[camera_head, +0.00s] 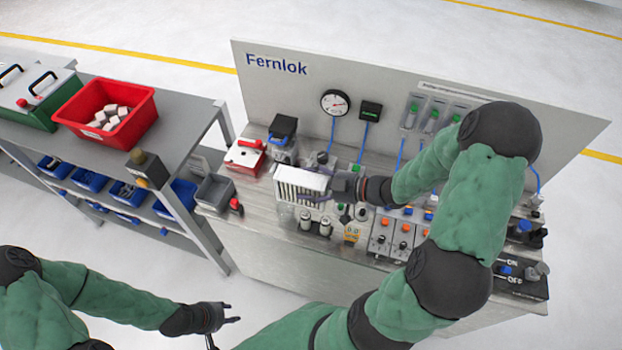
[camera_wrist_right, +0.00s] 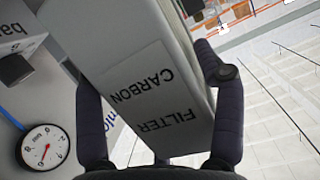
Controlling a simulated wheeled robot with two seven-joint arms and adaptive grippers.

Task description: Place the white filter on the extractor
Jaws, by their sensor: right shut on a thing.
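My right gripper (camera_head: 338,190) is shut on the white filter (camera_head: 300,185), a box with a pleated face, over the left part of the workbench. In the right wrist view my right gripper (camera_wrist_right: 155,90) has its two fingers on either side of the filter (camera_wrist_right: 150,60). Its grey-white side reads "CARBON FILTER" upside down. I cannot tell which unit is the extractor; the bench area behind and under the filter is partly hidden. My left gripper (camera_head: 222,322) is open and empty, low in front of the bench.
The Fernlok panel (camera_head: 285,85) stands behind the bench with a round gauge (camera_head: 335,102). A red-and-white box (camera_head: 244,157) and a grey bin (camera_head: 215,191) are left of the filter. Valves and switches crowd the right. A red crate (camera_head: 107,112) stands on the left shelf.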

